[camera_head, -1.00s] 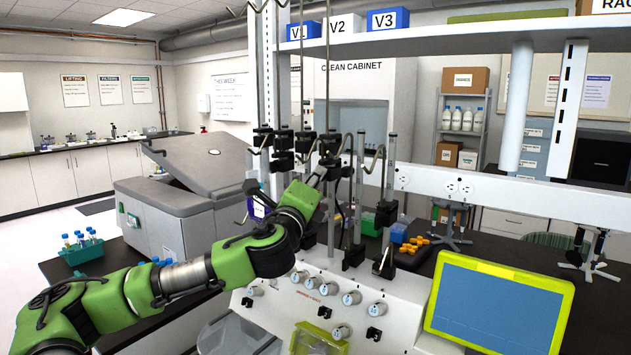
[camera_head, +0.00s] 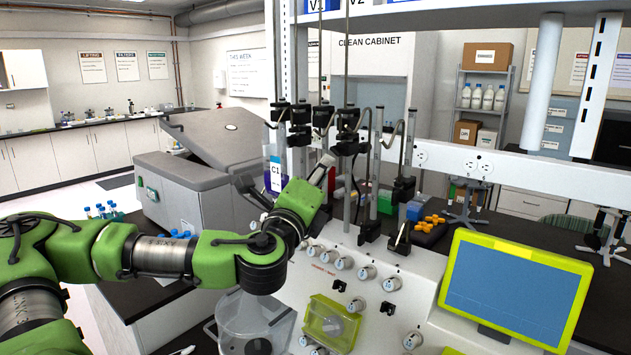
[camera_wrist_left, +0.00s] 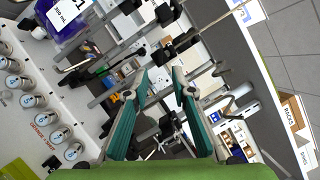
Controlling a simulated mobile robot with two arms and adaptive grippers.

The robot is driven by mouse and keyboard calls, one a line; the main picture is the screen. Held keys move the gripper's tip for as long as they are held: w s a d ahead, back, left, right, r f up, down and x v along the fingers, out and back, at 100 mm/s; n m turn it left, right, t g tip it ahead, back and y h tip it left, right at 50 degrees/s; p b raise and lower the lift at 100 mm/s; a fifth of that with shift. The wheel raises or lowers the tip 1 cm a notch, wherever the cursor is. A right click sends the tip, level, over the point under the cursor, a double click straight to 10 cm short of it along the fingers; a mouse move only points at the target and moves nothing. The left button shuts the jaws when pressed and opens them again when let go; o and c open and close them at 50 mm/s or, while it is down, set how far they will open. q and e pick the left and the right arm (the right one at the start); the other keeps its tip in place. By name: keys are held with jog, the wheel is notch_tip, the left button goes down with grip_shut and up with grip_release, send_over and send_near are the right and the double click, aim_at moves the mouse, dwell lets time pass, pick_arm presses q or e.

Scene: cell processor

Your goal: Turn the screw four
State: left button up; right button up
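My left gripper (camera_head: 325,168) is in front of the poles of the white processor, pointing up and away. In the left wrist view its two teal fingers (camera_wrist_left: 161,72) are apart with nothing gripped between them. Black clamps with small fittings (camera_head: 350,145) sit on the metal poles beyond the gripper; one clamp (camera_wrist_left: 182,42) lies past the fingertips. Numbered round knobs (camera_head: 343,262) are on the white panel below, and also show in the left wrist view (camera_wrist_left: 34,101). I cannot tell which part is screw four. My right gripper is not in view.
A blue-labelled C1 bag (camera_head: 277,178) hangs close to my left gripper. A yellow-framed screen (camera_head: 515,290) stands at the right. A grey centrifuge-like box (camera_head: 175,195) is at the left. A clear bowl (camera_head: 250,320) is below the arm.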

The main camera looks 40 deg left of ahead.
pick_arm(q)
jog(key=v, duration=0.3)
jog(key=shift+s, duration=0.1)
dwell(0.6)
